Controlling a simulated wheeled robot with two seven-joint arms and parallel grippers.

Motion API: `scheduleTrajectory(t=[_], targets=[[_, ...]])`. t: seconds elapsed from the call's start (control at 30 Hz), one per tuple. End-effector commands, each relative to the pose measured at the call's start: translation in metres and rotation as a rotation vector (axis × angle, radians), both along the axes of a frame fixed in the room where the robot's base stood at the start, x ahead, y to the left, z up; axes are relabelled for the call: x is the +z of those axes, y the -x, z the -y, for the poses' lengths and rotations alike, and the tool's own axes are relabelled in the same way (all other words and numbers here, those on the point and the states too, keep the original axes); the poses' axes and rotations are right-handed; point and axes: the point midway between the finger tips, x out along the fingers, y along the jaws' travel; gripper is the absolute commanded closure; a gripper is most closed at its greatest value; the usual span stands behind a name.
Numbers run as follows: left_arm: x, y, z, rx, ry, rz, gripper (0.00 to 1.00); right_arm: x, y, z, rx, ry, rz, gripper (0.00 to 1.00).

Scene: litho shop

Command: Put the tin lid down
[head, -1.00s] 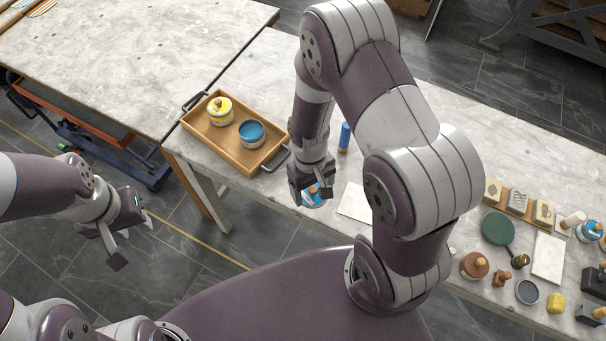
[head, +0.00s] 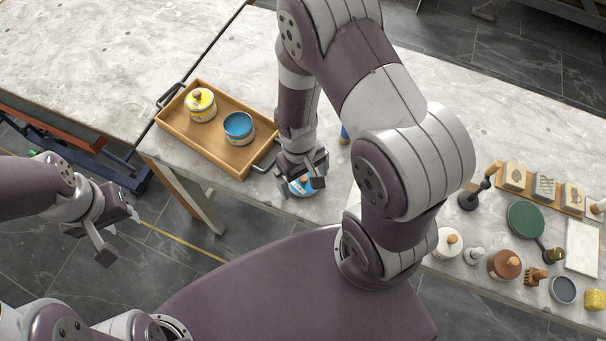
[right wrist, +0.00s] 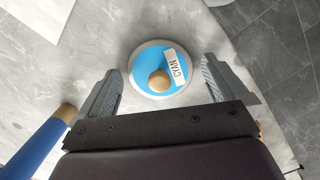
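The tin lid (right wrist: 143,81) is a blue disc with a pale rim, a round wooden knob and a white CYAN label. It lies on the stone-topped table near its front edge; in the head view the lid (head: 301,187) is partly hidden under my right gripper. My right gripper (head: 306,176) is open just above it. In the right wrist view the right gripper's fingers (right wrist: 164,86) stand either side of the lid with gaps. An open tin with blue contents (head: 238,127) sits in the wooden tray. My left gripper (head: 120,234) is open and empty over the floor.
The wooden tray (head: 171,119) also holds a yellow-lidded tin (head: 200,104). A blue-handled tool (right wrist: 35,148) and a white sheet (right wrist: 35,22) lie near the lid. Stamps, a green disc (head: 526,219) and several small pots crowd the table's right part.

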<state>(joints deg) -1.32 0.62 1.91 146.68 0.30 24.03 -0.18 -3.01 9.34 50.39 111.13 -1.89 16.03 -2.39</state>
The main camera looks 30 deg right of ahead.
Motion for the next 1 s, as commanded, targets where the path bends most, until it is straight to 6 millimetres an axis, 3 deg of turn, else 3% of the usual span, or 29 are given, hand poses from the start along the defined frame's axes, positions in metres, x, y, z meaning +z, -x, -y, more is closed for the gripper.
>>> scheduleTrajectory(t=[0.2, 0.3, 0.6, 0.83, 1.0], targets=[[0.001, 0.0, 0.0, 0.0, 0.0, 0.0, 0.62, 0.001, 0.0, 0.0, 0.0, 0.0, 0.0, 0.0], [0.003, 0.0, 0.0, 0.0, 0.0, 0.0, 0.62, 0.011, -0.002, 0.0, 0.0, 0.0, 0.003, 0.0], [0.012, 0.0, 0.0, 0.0, 0.0, 0.0, 0.62, 0.088, -0.011, -0.002, -0.001, -0.001, 0.006, 0.0], [0.014, 0.0, 0.0, 0.0, 0.0, 0.0, 0.62, 0.122, -0.015, -0.002, -0.004, -0.001, 0.01, 0.0], [0.014, 0.0, 0.0, 0.0, 0.0, 0.0, 0.62, 0.155, -0.009, 0.002, -0.061, -0.011, 0.138, 0.0]])
